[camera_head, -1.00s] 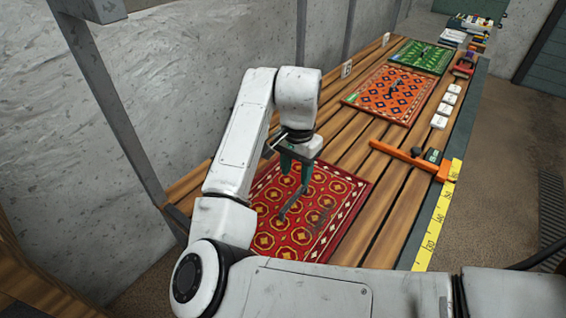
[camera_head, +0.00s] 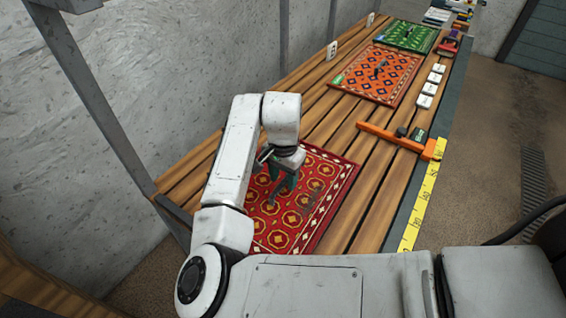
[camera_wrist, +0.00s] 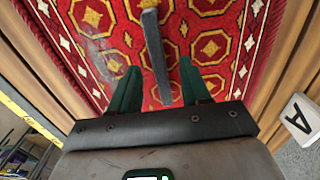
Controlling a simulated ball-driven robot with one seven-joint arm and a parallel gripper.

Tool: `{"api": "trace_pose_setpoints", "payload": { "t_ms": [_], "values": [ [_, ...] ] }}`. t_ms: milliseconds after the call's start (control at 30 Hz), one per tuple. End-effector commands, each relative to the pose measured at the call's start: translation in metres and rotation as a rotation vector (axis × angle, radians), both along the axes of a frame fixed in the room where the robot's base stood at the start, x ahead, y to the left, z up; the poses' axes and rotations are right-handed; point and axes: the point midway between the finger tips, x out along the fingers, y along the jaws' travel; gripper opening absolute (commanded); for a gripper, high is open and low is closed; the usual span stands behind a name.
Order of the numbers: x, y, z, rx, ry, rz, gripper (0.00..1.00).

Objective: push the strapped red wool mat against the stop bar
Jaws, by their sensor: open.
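The red wool mat (camera_head: 320,190), with gold medallions and a pale border, lies flat on the slatted bench. It fills the upper part of the wrist view (camera_wrist: 215,25). Its grey strap (camera_wrist: 152,45) runs up the wrist view, between the fingers. My gripper (camera_head: 281,193) is open above the mat, with its green fingers (camera_wrist: 158,72) on either side of the strap. I cannot tell whether the fingertips touch the mat. The orange stop bar (camera_head: 380,134) lies across the bench beyond the mat, with bare slats between them. My arm hides the mat's left part.
An orange patterned mat (camera_head: 385,78) and a green mat (camera_head: 407,36) lie farther along the bench. White blocks (camera_head: 429,89) line its right edge, near a yellow measuring strip (camera_head: 420,205).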

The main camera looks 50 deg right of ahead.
Motion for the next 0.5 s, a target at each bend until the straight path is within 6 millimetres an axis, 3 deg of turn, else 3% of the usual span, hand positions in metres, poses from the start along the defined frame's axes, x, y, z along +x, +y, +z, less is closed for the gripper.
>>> {"api": "trace_pose_setpoints", "payload": {
  "t_ms": [200,500],
  "values": [
    [0.0,0.0,-0.02,0.0,0.001,0.0,0.47],
    [0.0,0.0,-0.024,0.0,0.0,0.0,0.47]
  ]
}}
